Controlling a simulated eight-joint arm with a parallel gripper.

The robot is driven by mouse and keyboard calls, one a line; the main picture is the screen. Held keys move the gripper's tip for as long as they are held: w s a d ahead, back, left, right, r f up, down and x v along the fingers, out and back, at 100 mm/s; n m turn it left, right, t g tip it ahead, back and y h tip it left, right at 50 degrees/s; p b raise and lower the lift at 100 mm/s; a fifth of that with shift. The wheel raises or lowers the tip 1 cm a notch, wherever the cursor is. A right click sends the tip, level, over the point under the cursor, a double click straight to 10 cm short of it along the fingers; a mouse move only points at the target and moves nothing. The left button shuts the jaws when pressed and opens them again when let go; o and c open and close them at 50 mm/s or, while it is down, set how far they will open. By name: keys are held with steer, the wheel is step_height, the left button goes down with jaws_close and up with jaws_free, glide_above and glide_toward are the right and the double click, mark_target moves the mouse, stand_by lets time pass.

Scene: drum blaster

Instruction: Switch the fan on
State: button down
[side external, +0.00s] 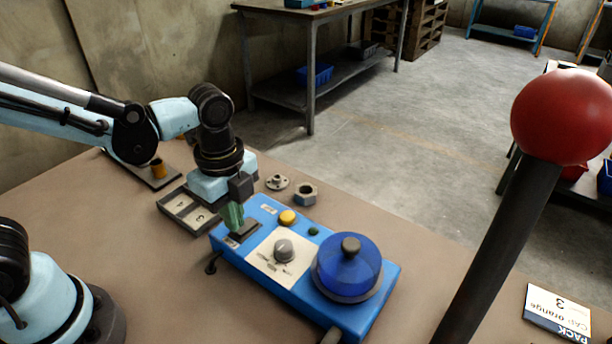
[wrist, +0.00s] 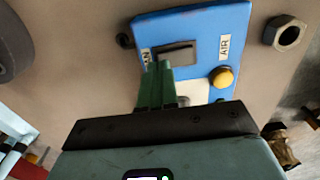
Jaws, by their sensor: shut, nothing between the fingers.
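The blue control box (side external: 376,301) lies on the brown table. At its left end is a dark rocker switch (side external: 245,231), which also shows in the wrist view (wrist: 180,54) beside a label reading as the end of "FAN" (wrist: 146,56). My gripper (side external: 232,221) has green fingers, shut and empty, pointing down at the switch end of the box. In the wrist view the fingertips (wrist: 160,67) overlap the switch's near left corner. I cannot tell whether they touch it, or which way the rocker is tipped.
The box also carries a yellow button (side external: 288,217), a grey knob (side external: 284,250) and a blue clear dome (side external: 348,264). A hex nut (side external: 305,194) and a flange (side external: 277,182) lie behind it. A red-ball lever (side external: 562,117) stands in the right foreground.

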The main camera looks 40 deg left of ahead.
steer(key=shift+f, duration=0.8)
stand_by(0.4)
steer(key=shift+r, duration=3.05)
steer(key=shift+a+n+t, duration=0.3)
steer(key=shift+a+n, duration=0.05)
steer(key=shift+n, duration=0.35)
steer(key=a+r+n+t, duration=0.2)
steer(key=a+n+t, duration=0.4)
steer(key=n, duration=1)
steer(key=shift+w+a+n+t, duration=0.3)
steer(key=shift+w+a, duration=0.05)
steer(key=shift+a, duration=0.55)
